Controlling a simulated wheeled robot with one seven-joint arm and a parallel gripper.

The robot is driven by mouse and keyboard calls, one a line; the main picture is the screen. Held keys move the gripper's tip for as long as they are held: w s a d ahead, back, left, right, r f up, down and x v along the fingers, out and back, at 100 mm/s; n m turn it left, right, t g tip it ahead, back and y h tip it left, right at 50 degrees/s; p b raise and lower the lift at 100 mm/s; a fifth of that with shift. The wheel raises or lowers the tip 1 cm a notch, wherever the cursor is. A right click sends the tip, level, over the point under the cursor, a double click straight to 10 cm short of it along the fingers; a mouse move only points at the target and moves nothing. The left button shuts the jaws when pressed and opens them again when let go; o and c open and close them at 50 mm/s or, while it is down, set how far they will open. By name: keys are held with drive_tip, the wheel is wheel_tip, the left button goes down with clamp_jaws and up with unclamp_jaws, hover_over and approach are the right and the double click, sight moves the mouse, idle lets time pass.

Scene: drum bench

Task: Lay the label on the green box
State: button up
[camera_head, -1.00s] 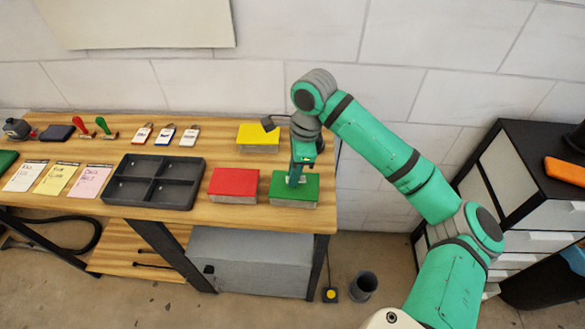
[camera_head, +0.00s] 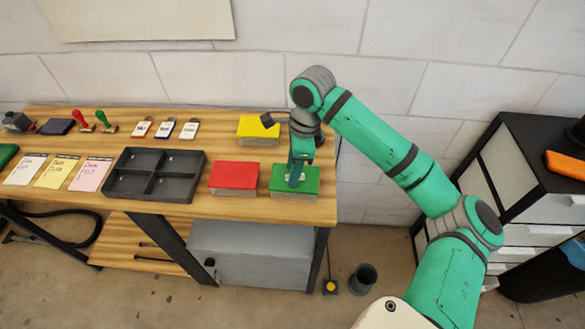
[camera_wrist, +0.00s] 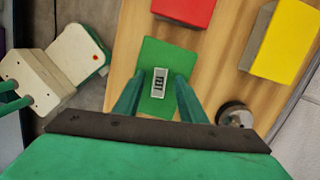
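The green box (camera_head: 312,190) sits at the right end of the bench; its green top also fills the middle of the wrist view (camera_wrist: 155,55). A small white label (camera_wrist: 159,77) with dark marks appears flat on that top. My gripper (camera_head: 295,181) points down at the box. In the wrist view, my gripper (camera_wrist: 158,80) has its two fingers apart, one on each side of the label, with green showing between. The fingers look open and clear of the label. The exact fingertip height above the box cannot be told.
A red box (camera_head: 233,178) stands just left of the green box, and a yellow box (camera_head: 257,127) behind. A dark divided tray (camera_head: 110,186) lies further left, beyond it coloured note sheets (camera_head: 57,172). Several tags (camera_head: 165,130) lie at the back.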

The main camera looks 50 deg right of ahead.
wheel_tip(320, 180, up, 16)
drive_tip(key=d, duration=0.1)
drive_tip(key=shift+s+d+f, duration=0.15)
drive_tip(key=shift+s, duration=0.3)
idle(0.9)
idle(0.9)
